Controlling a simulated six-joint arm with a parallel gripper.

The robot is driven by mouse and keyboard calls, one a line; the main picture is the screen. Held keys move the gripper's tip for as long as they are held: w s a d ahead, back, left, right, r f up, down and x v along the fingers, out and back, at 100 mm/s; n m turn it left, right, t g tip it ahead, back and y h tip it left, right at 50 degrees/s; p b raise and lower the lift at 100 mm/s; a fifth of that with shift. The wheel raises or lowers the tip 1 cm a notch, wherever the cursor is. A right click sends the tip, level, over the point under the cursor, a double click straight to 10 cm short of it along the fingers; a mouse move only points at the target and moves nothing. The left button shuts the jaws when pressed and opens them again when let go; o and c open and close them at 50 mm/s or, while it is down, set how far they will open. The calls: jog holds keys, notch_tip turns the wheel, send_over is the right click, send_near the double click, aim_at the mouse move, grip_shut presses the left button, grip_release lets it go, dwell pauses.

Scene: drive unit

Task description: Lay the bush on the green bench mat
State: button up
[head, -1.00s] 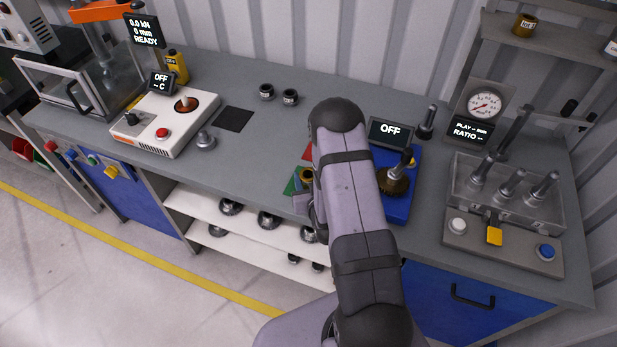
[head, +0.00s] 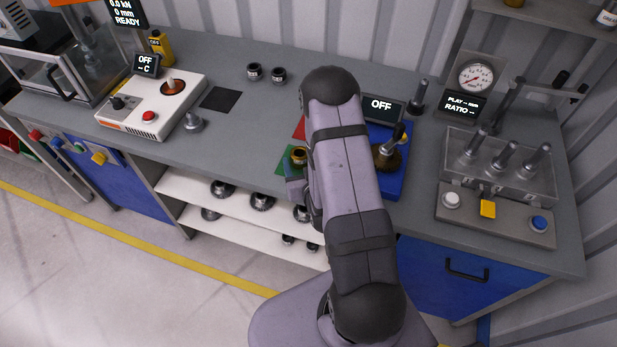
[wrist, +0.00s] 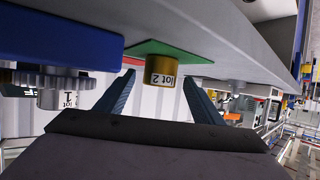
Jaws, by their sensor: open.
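The bush, a short brass cylinder (wrist: 162,72) marked "lot 2", stands on the green bench mat (wrist: 150,47) in the wrist view, where the scene appears upside down. In the head view the bush (head: 298,155) shows on the green mat (head: 284,168) just left of my arm. My gripper (wrist: 158,80) is open. Its two fingers lie on either side of the bush, with a visible gap at each side. In the head view my arm hides most of the gripper and part of the mat.
A blue unit (head: 396,180) with a gear stands right of the mat, close to my gripper. A red mat (head: 300,127) lies behind the green one. Two dark rings (head: 266,73) stand at the back. The bench between the white heater (head: 150,105) and the mats is mostly clear.

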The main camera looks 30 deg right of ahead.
aim_at(302, 160)
jog(key=v, duration=0.4)
jog(key=shift+s+r, duration=0.1)
jog(key=shift+r, duration=0.15)
jog(key=p+v, duration=0.4)
jog(key=p, duration=0.1)
jog(key=shift+a+f, duration=0.1)
jog(key=shift+f, duration=0.1)
jog(key=shift+w+a+g, duration=0.2)
jog(key=shift+w+g, duration=0.1)
jog(key=shift+w, duration=0.15)
jog(key=shift+w+a+f+n+g+y, duration=0.15)
jog(key=shift+w+a+n+g+y, duration=0.25)
jog(key=shift+g, duration=0.3)
jog(key=shift+w+a+r+g+y, duration=0.15)
jog(key=shift+a+g, duration=0.15)
jog(key=shift+g, duration=0.1)
jog(key=shift+w+a+r+g+y, duration=0.1)
jog(key=shift+a+g+y, duration=0.05)
jog(key=shift+a+g, duration=0.2)
jog(key=s+a+r+g, duration=0.3)
jog(key=s+r+g, duration=0.2)
jog(key=s, duration=0.3)
jog(key=s+a+r+n+g+y, duration=0.1)
jog(key=s+a+r+g, duration=0.3)
jog(key=s+r, duration=0.3)
jog(key=shift+s+r+n+g, duration=0.2)
jog(key=shift+s+n+g, duration=0.15)
jog(key=shift+s, duration=0.75)
